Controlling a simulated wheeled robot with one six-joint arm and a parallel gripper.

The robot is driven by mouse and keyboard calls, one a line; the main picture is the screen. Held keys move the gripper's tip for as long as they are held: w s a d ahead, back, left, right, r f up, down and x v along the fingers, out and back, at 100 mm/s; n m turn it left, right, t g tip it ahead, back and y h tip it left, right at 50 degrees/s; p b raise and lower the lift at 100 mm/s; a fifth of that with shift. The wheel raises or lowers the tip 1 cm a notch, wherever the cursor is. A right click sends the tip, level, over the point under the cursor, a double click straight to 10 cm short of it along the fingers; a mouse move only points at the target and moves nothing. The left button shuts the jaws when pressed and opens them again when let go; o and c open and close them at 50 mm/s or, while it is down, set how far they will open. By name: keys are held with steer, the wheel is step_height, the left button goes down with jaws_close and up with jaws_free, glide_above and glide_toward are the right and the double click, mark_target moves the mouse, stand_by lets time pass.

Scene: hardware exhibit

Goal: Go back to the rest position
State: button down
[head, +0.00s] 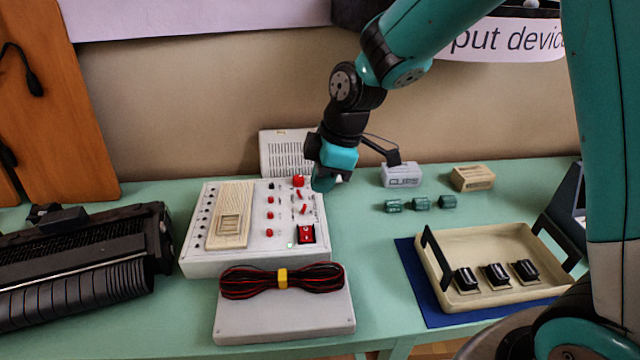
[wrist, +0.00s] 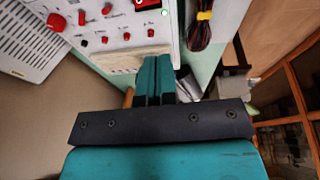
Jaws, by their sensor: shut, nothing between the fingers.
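My gripper (head: 325,182) is in the air at the right edge of the white control box, near its red knobs. In the wrist view its two teal fingers (wrist: 155,82) are together with nothing between them. The white control box (head: 205,261) stands on the green table and carries a beige slatted panel (head: 231,213), red knobs and a red switch (head: 306,233). It also shows in the wrist view (wrist: 112,45), with a small green light beside the red switch. My arm hides part of the wall behind.
A grey box (head: 285,318) with a cable bundle (head: 283,281) is in front. A cream tray (head: 500,246) holds three black switches at right. Three green blocks (head: 420,203), a CLIPS box (head: 402,175) and a beige block (head: 473,178) are behind. A black machine (head: 80,260) stands left.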

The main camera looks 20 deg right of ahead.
steer(key=s+a+r+m, duration=0.1)
steer(key=s+r+m, duration=0.3)
steer(key=s, duration=0.7)
steer(key=s+a+r+m+g+y, duration=0.1)
steer(key=s+r+m, duration=0.3)
steer(key=s, duration=0.7)
steer(key=shift+s+a+r, duration=0.15)
steer(key=shift+s+r, duration=0.15)
steer(key=shift+r, duration=0.5)
